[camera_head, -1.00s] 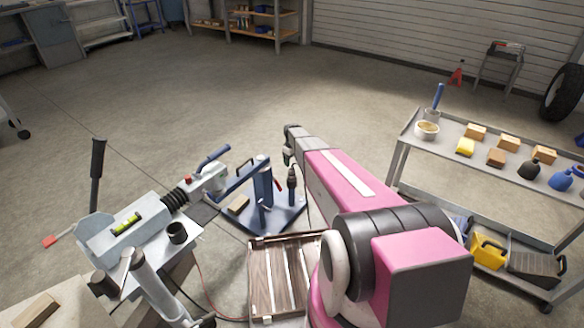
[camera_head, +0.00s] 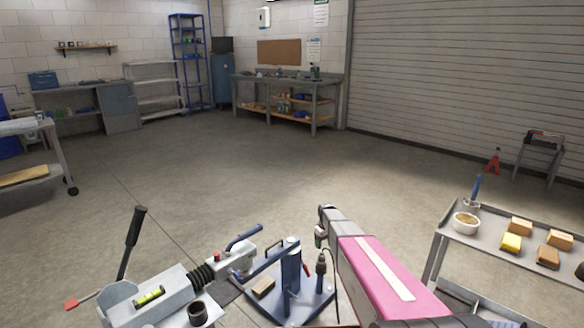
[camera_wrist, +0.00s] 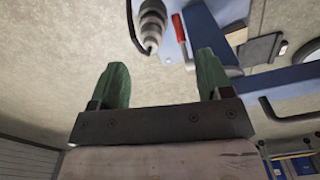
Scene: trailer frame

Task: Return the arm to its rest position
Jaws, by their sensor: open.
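My pink and grey arm (camera_head: 385,275) reaches forward from the lower right of the head view. Its grey far end is above and behind a blue stand (camera_head: 291,270). In the wrist view my gripper (camera_wrist: 162,80) has its two green fingers spread wide, with nothing between them. Beyond the fingers are a grey stepped, rounded part (camera_wrist: 152,22), a red handle (camera_wrist: 179,28) and blue parts of the stand. The gripper's fingertips are hard to make out in the head view.
A grey trailer coupling (camera_head: 165,295) with a black lever (camera_head: 136,228) stands left of the blue stand. A cart (camera_head: 490,240) with a bowl, sponges and blocks is at right. A workbench (camera_head: 290,82) is at the back. The middle floor is open.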

